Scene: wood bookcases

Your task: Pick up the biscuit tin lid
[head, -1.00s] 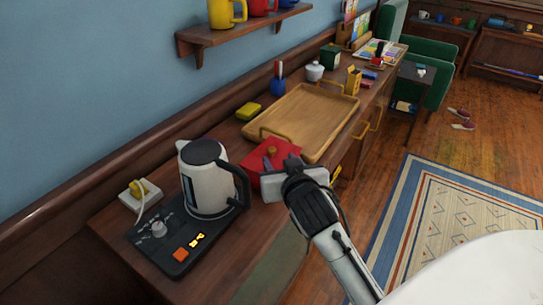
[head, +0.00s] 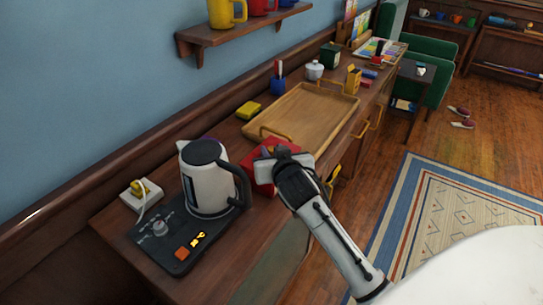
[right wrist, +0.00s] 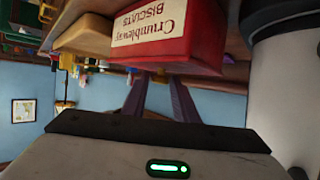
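The red biscuit tin (head: 251,166) stands on the wooden sideboard between the kettle and the tray. Its lid is mostly hidden behind my right gripper (head: 270,153) in the head view, and I cannot make out the knob clearly. In the right wrist view, which is upside down, the tin (right wrist: 190,25) shows its "Crumbleway Biscuits" label. The lid (right wrist: 165,68) is its darker red edge. My right gripper's two dark fingers (right wrist: 161,82) are apart, at the lid's top side, with a gap between them. Contact with the knob is not visible. My left gripper is not in view.
A white kettle (head: 205,180) on its black base (head: 172,251) stands close left of the tin. A wooden tray (head: 305,115) lies just behind it to the right. A yellow block (head: 248,110) and a blue pen cup (head: 279,86) stand near the wall.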

